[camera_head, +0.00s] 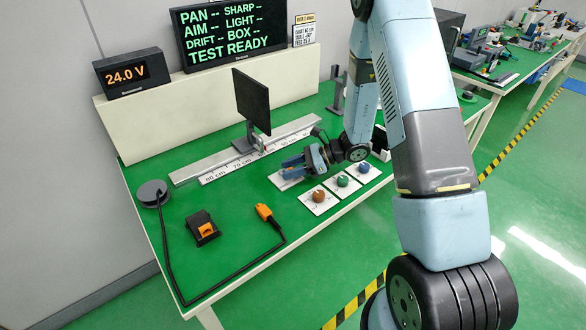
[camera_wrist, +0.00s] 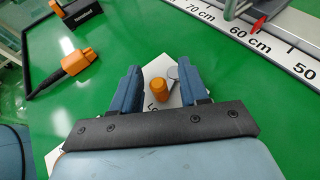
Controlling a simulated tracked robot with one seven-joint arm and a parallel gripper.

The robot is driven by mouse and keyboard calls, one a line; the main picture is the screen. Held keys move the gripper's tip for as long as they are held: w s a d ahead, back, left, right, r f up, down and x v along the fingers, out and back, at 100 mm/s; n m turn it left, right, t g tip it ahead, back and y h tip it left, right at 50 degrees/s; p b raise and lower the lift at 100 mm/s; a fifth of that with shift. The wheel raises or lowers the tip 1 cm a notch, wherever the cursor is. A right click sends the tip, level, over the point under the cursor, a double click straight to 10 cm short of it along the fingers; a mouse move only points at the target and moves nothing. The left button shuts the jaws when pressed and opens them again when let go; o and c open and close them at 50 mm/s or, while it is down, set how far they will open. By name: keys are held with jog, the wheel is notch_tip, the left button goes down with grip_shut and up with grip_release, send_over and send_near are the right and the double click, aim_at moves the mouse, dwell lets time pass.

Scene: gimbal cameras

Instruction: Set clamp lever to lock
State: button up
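The clamp lever (camera_wrist: 160,88) shows in the wrist view as an orange knob with a small grey part beside it. It stands on a white plate (camera_wrist: 154,105) whose lettering, starting "Lo", is mostly hidden by my gripper. My gripper (camera_wrist: 160,68) is open, with one blue finger on each side of the orange knob and a gap to each. In the head view my gripper (camera_head: 291,163) is low over the bench, and the white plate (camera_head: 283,184) shows under it. The lever itself is hidden there. I cannot tell which position the lever is in.
Plates with an orange knob (camera_head: 319,195), a green knob (camera_head: 342,180) and a blue knob (camera_head: 364,167) lie nearby. Behind are a ruled rail (camera_head: 204,167) and an upright black panel (camera_head: 252,101). A cabled orange handheld (camera_head: 265,213) and an orange-black switch box (camera_head: 203,229) lie left.

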grip_shut()
jog(key=shift+w+d+n+g, duration=0.1)
jog(key=shift+w+n+g, duration=0.1)
jog(key=shift+n+g, duration=0.6)
jog(key=shift+r, duration=0.1)
jog(key=shift+o, duration=0.2)
grip_release()
jog(key=shift+d, duration=0.1)
jog(key=v, duration=1.3)
jog(key=shift+w+d, duration=0.2)
jog(key=shift+d, duration=0.1)
